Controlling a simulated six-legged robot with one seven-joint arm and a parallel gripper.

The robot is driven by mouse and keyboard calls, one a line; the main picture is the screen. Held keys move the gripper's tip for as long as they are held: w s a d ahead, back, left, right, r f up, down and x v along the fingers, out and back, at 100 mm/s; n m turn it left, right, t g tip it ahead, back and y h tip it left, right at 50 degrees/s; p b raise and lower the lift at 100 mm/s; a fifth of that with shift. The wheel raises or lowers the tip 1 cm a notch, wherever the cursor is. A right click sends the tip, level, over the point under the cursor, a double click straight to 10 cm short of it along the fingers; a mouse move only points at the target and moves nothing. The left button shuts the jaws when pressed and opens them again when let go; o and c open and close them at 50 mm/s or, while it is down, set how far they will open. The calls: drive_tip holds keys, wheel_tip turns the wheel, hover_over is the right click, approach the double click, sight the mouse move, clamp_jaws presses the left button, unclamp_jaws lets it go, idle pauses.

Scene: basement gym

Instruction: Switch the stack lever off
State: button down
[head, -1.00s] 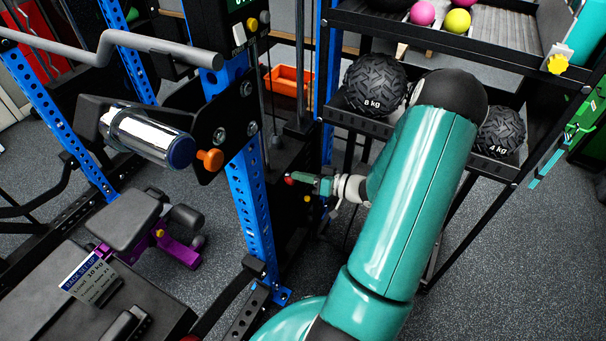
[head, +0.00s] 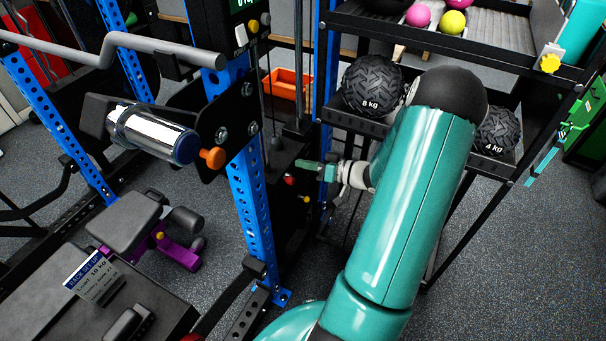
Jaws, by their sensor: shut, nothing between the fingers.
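A small red knob (head: 289,180) shows low in the dark space behind the blue upright; it looks like the stack lever's end, but its shaft is too dark to make out. My gripper (head: 302,164) is shut and empty. Its green fingertips point left, just above and to the right of the red knob. They look slightly apart from it in the picture, though the depth between them is hard to judge.
The blue upright (head: 250,200) with a black plate and orange knob (head: 211,158) stands left of my gripper. An orange bin (head: 288,84) sits behind.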

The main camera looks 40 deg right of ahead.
drive_tip(key=v, duration=1)
drive_tip(key=shift+s+a+f, duration=0.1)
